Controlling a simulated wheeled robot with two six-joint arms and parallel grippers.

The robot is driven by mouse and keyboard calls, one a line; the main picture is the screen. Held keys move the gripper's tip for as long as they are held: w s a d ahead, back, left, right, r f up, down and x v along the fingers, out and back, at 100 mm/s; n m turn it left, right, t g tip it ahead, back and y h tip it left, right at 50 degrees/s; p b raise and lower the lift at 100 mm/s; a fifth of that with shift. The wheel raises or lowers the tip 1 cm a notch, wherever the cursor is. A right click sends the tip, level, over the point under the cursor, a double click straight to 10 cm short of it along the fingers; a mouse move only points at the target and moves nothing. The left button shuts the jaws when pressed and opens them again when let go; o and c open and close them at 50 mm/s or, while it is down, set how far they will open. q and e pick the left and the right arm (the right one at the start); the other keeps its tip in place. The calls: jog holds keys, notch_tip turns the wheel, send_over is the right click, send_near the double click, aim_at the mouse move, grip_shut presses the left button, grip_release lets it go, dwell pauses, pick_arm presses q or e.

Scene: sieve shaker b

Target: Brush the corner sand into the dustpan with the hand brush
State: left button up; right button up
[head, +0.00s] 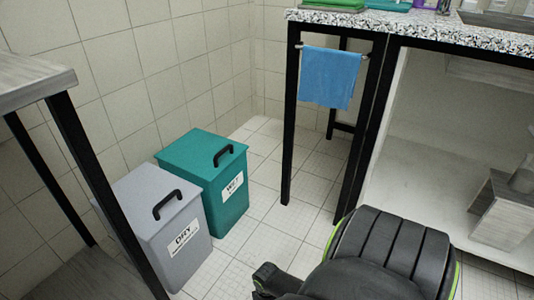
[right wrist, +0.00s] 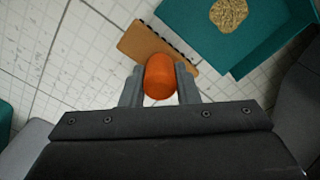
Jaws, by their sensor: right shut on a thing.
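In the right wrist view my right gripper (right wrist: 159,84) is shut on the orange handle (right wrist: 160,70) of the hand brush. The brush's tan block (right wrist: 142,43) with dark bristles along one edge lies just beyond the fingers, over the white tiled floor. The teal dustpan (right wrist: 190,18) is at the upper right, close to the end of the brush block. A patch of tan grainy sand (right wrist: 229,14) shows inside the pan. In the head view, neither the brush, the dustpan nor any clear sand can be seen. My left gripper is not in view.
In the head view a grey DRY bin (head: 160,225) and a teal WET bin (head: 205,170) stand along the left wall. A speckled-top bench (head: 400,28) on black legs is at the right, with a blue towel (head: 328,78). Tiled floor between them is clear.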

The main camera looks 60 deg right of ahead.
jog(key=shift+r, duration=0.1)
jog(key=shift+w, duration=0.15)
jog(key=w+a+b, duration=0.1)
jog(key=w+b, duration=0.2)
jog(key=w, duration=0.9)
jog(key=shift+f, duration=0.25)
jog(key=shift+f+b, duration=0.1)
jog(key=shift+b, duration=0.2)
jog(key=shift+f+b, duration=0.8)
jog(key=shift+f, duration=0.3)
jog(key=shift+s, duration=0.1)
